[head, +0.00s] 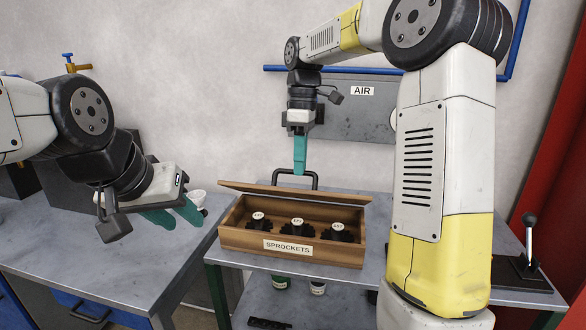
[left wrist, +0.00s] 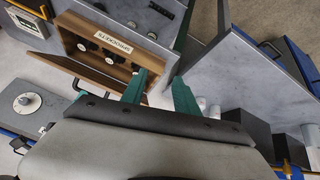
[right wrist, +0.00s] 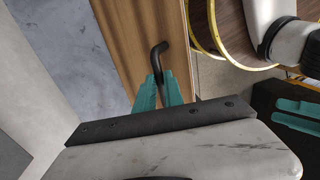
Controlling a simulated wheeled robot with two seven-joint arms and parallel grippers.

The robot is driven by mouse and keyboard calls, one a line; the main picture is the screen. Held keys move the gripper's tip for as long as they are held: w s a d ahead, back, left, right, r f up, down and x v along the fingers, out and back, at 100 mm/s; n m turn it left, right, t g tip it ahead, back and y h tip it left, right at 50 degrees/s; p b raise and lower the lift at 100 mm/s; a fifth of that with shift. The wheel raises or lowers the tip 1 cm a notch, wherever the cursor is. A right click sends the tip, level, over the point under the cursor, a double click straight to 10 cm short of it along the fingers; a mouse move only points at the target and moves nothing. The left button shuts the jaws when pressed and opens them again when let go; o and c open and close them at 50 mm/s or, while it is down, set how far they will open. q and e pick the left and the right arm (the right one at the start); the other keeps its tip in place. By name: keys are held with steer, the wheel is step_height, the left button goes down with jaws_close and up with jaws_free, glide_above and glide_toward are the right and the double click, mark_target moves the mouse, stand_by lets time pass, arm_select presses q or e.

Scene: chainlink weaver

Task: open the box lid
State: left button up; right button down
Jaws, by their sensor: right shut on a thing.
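The wooden box (head: 235,240), labelled SPROCKETS, stands on the grey table with several dark sprockets inside. Its lid (head: 340,196) is raised at the back, seen nearly edge-on, and the box is open at the top. It also shows in the left wrist view (left wrist: 42,62). My right gripper (head: 300,172) is at the lid's black handle (head: 316,180). In the right wrist view its teal fingers (right wrist: 160,80) are shut on the handle (right wrist: 157,52). My left gripper (head: 172,217) is open and empty, left of the box.
The left workbench (head: 100,250) has a mostly clear top near my left gripper. White cups (head: 197,198) stand near its right edge. A lever on a black base (head: 520,272) is at the right. A grey panel marked AIR (head: 350,120) is on the wall behind the box.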

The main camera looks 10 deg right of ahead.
stand_by(0.4)
arm_select(q)
steer(key=shift+w+r, duration=0.1)
steer(key=shift+w, duration=0.05)
steer(key=c, duration=0.6)
steer(key=shift+w+d+r+m, duration=0.1)
steer(key=shift+w+d+m, duration=0.1)
steer(key=shift+m, duration=0.5)
jaws_close()
steer(key=n, duration=3.4)
glide_toward(284, 171)
steer(key=x, duration=0.2)
steer(key=s+x, duration=0.1)
steer(key=x, duration=0.2)
steer(key=f+x, duration=0.1)
steer(key=x, duration=0.1)
steer(key=shift+s+d+f, duration=0.1)
steer(key=shift+s, duration=0.05)
